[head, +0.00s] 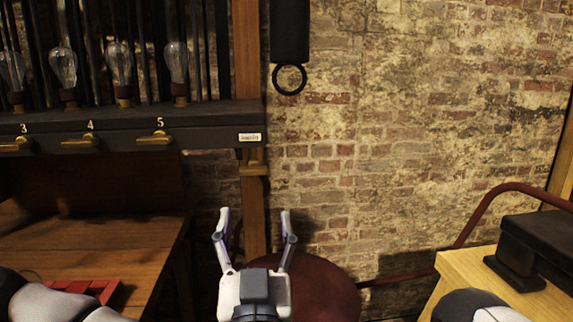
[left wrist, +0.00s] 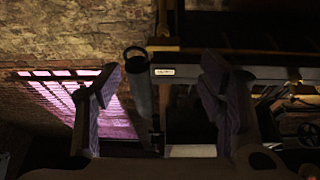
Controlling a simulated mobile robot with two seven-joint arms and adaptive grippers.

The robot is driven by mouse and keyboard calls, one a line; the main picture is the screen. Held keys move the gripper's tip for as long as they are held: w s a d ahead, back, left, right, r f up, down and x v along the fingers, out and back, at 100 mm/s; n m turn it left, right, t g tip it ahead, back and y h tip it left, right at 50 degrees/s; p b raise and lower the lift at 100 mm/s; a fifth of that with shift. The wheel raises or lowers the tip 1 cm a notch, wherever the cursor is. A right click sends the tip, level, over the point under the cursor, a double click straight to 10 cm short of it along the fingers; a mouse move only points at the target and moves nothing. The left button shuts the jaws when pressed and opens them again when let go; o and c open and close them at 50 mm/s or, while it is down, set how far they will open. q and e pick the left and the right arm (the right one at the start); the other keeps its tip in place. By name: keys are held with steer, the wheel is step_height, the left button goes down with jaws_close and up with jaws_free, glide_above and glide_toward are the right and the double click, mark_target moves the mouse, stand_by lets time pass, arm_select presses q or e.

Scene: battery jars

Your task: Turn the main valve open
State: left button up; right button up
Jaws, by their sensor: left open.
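A small white label plate (head: 249,137), its text too small to read, sits at the right end of the dark rack rail. Just below it a brass fitting (head: 254,169) crosses the wooden post; I cannot tell for sure whether it is the main valve. My left gripper (head: 255,217) is open and empty, its fingers pointing up below the fitting in the head view. In the left wrist view the open fingers (left wrist: 160,75) frame the label plate (left wrist: 163,72) and a hanging grey cylinder (left wrist: 139,90). My right gripper is not in view.
Brass handles numbered 3, 4 and 5 (head: 155,137) line the rail below glass bulbs (head: 175,62). A black ring (head: 289,79) hangs on the brick wall. A round dark red top (head: 325,283) is behind my gripper. A wooden desk (head: 90,240) stands left, a light table (head: 455,270) right.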

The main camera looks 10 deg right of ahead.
mark_target(254, 172)
arm_select(q)
steer(key=x, duration=1.2)
steer(key=shift+w+a+r, duration=0.15)
steer(key=shift+w+r, duration=0.05)
steer(key=shift+r, duration=0.3)
steer(key=c, duration=1.2)
